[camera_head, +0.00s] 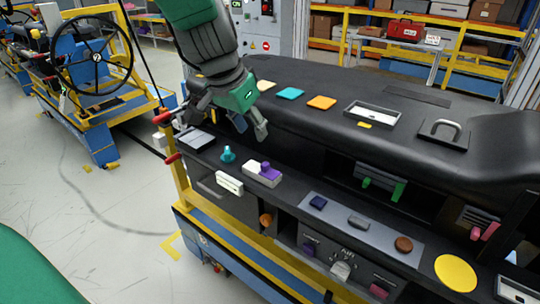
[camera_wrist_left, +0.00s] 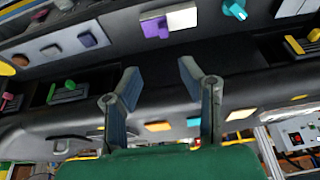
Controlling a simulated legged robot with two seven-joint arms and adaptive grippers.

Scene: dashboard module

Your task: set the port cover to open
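No part is clearly marked as the port cover, and I cannot tell its state. On the dashboard ledge sits a white block with a purple piece (camera_head: 264,172), also seen in the wrist view (camera_wrist_left: 167,23). A pale flat panel (camera_head: 195,138) lies at the ledge's left end, and a white rectangular piece (camera_head: 229,183) is on the front face. My left gripper (camera_head: 250,129) hangs above the dashboard, behind the purple-and-white block. Its two fingers stand apart with nothing between them, as the wrist view (camera_wrist_left: 159,72) shows. My right gripper is out of view.
A teal knob (camera_head: 228,155) stands beside the block. Yellow, teal and orange tiles (camera_head: 321,103), a shallow tray (camera_head: 372,115) and a handle (camera_head: 441,132) are on the dashboard top. A yellow disc (camera_head: 455,272) is at the right. A steering wheel (camera_head: 96,57) stands left.

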